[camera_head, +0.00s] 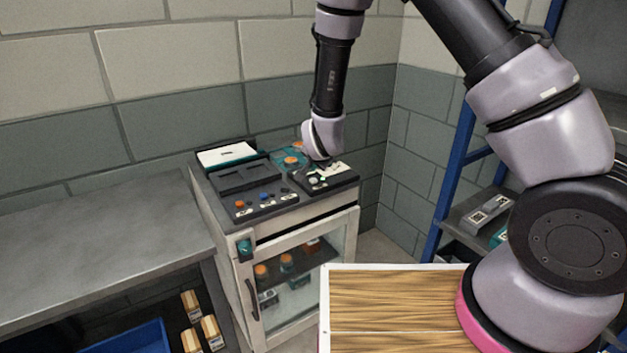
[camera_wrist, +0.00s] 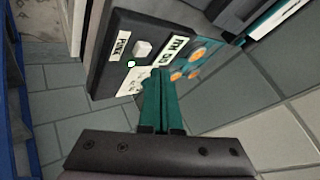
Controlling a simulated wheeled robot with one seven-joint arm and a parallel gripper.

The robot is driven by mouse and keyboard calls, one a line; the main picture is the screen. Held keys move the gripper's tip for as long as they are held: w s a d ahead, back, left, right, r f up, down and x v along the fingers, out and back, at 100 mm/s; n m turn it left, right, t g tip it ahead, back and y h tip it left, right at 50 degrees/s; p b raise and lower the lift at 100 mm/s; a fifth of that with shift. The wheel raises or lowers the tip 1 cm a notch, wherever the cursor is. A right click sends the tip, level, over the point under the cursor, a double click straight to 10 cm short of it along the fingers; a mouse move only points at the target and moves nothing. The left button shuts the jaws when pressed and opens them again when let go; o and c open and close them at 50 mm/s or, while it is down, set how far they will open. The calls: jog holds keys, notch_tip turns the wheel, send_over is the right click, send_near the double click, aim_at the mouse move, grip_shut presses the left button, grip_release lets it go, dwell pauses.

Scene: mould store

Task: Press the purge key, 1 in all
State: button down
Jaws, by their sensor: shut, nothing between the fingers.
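A dark control box (camera_wrist: 112,75) fills the upper middle of the wrist view; in the head view it is the box at the right (camera_head: 342,182) on the cabinet top. It bears a label reading PURGE (camera_wrist: 122,45), with a pale raised key (camera_wrist: 142,49) beside it and a small green light (camera_wrist: 131,64) below. My gripper (camera_wrist: 156,78) has its teal fingers together, with nothing between them. The tips are over the box, near its other labels and to the lower right of the pale key in the wrist view. Whether they touch the box cannot be told.
A second control box (camera_head: 262,205) with coloured knobs stands to the left on the cabinet (camera_head: 335,208). Teal pieces with orange tops (camera_wrist: 196,57) are close beside my fingers. A grey bench (camera_head: 90,235) is at left, a blue-framed shelf (camera_head: 462,150) at right, and walls stand behind.

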jog(key=shift+r, duration=1.85)
jog(key=s+d+r+g+y, duration=0.1)
jog(key=s+d+r, duration=0.1)
jog(key=d+r, duration=0.65)
jog(key=s+d+r+y, duration=0.15)
jog(key=d+r, duration=0.25)
jog(key=r, duration=0.9)
jog(key=s+d+r+n, duration=0.1)
jog(key=s+d+r, duration=0.2)
jog(key=s+d, duration=0.2)
jog(key=s+d+r+n+h, duration=0.1)
jog(key=s+d+r, duration=0.3)
jog(key=s, duration=0.6)
jog(key=s+d+r+g+h, duration=0.1)
jog(key=s+d+r, duration=0.2)
jog(key=s+d, duration=0.2)
jog(key=shift+s+d+r+n, duration=0.2)
jog(key=shift+s+d+n, duration=0.15)
jog(key=shift+s, duration=0.8)
